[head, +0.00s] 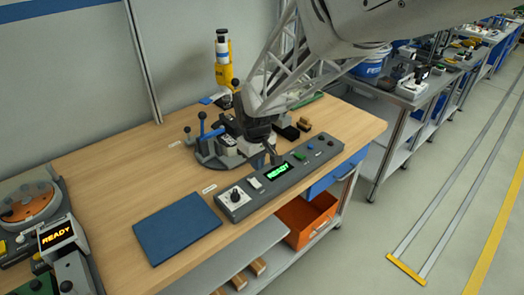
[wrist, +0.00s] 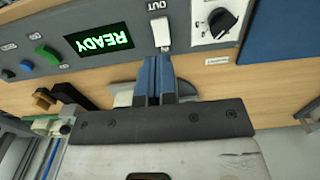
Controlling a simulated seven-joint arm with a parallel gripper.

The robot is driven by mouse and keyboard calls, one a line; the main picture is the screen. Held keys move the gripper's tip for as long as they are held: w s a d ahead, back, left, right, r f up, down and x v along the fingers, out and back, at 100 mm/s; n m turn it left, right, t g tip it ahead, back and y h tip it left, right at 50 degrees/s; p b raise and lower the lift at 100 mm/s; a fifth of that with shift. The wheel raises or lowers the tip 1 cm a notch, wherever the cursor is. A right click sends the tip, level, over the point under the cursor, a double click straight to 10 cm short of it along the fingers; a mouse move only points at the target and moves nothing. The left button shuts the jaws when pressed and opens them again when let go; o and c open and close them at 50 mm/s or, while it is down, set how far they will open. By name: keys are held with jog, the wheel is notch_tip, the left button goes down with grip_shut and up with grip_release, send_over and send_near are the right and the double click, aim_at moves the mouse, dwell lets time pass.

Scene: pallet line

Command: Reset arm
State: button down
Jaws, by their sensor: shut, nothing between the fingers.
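My gripper (head: 274,160) hangs over the back edge of the grey control panel (head: 325,148) on the wooden bench. Its fingers are shut and empty. In the wrist view the blue-grey fingers (wrist: 157,62) point at a white switch (wrist: 162,32) marked OUT on the panel. I cannot tell whether the tips touch it. The panel's display (head: 278,172) reads READY in green; it shows upside down in the wrist view (wrist: 100,40). A black dial (wrist: 222,20) sits on a white plate beside the switch.
A yellow-and-white tool (head: 223,65) stands farther back. A dark blue mat (head: 178,232) lies left of the panel. The bench's middle left is clear.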

jog(key=shift+d+r, duration=0.1)
jog(key=s+d+r+m+t, duration=0.1)
jog(key=s+d+r+m, duration=0.3)
jog(key=s+d, duration=0.8)
jog(key=s+d+r+m+t, duration=0.1)
jog(key=s+d+r+m, duration=0.4)
jog(key=s+d+r, duration=0.4)
jog(key=s+d, duration=0.4)
jog(key=shift+r+t, duration=0.2)
jog(key=shift+t, duration=0.1)
